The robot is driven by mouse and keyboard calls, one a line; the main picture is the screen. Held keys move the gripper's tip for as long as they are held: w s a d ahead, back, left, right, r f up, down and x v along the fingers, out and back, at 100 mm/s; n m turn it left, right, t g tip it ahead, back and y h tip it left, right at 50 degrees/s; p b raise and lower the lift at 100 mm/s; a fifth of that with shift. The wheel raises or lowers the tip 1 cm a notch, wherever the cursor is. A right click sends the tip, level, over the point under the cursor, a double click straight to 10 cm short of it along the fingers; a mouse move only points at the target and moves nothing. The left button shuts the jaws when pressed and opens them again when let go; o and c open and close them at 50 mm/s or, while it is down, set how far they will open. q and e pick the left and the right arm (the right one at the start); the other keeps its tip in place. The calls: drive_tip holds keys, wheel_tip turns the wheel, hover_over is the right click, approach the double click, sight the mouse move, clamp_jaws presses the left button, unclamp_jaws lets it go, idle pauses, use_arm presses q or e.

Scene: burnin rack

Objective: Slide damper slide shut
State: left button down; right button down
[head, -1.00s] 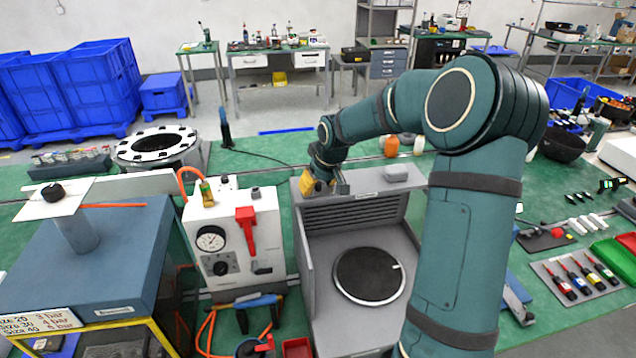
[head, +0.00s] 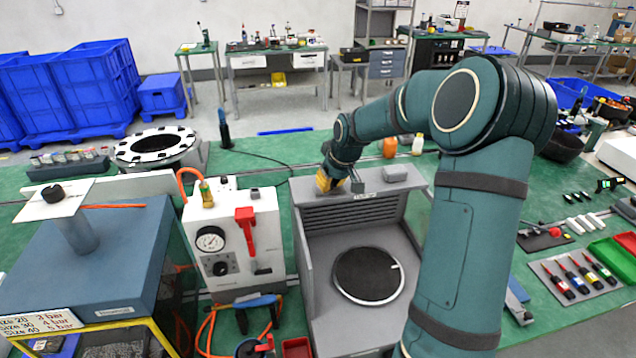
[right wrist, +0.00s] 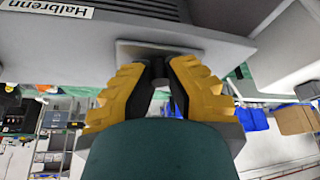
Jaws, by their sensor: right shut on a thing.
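The grey fume booth (head: 308,235) stands at the middle of the bench, with a louvred back and a round dark turntable inside. The damper slide is a small grey plate (head: 357,184) at the left of the booth's top; it also shows as a flat plate in the right wrist view (right wrist: 128,52). My right gripper (head: 330,182), with yellow fingers, is at the plate's left end. In the right wrist view my gripper (right wrist: 157,66) is shut on the plate's edge; the fingers hide the gripped part. My left gripper is out of view.
A white gauge box (head: 235,235) with a red lever stands close to the booth's left. My right arm hides the booth's right side.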

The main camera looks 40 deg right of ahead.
sight(342, 186)
drive_tip(key=d, duration=0.1)
drive_tip(key=s+d, duration=0.1)
drive_tip(key=shift+s+d, duration=0.2)
drive_tip(key=shift+d, duration=0.2)
drive_tip(key=shift+a, duration=0.1)
drive_tip(key=c, duration=0.9)
unclamp_jaws()
drive_tip(key=shift+d, duration=0.2)
drive_tip(key=shift+w, duration=0.1)
drive_tip(key=shift+a, duration=0.15)
drive_tip(key=v, duration=1.2)
drive_tip(key=shift+f, duration=0.1)
